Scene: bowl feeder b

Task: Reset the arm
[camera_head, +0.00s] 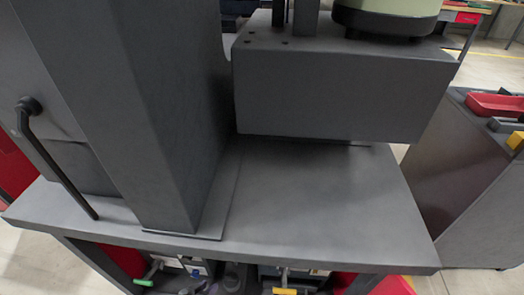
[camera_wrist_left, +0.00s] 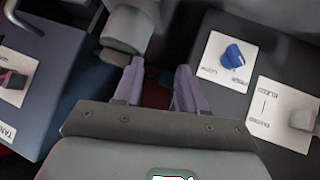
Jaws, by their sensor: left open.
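My left gripper (camera_wrist_left: 159,68) shows in the left wrist view with its two purple fingers apart. I see nothing held between them. A grey rounded part (camera_wrist_left: 127,29) is just beyond the left finger; I cannot tell whether they touch. To the right of the fingers is a white plate with a blue knob (camera_wrist_left: 232,56). I cannot make out either gripper in the head view, and my right gripper shows in neither view.
The head view shows a grey table (camera_head: 330,200) with a thick column (camera_head: 135,110) and a large grey block (camera_head: 340,95). A red tray (camera_head: 495,104) lies on a cabinet at right. In the wrist view, a dark box with a red switch (camera_wrist_left: 12,80) is at left.

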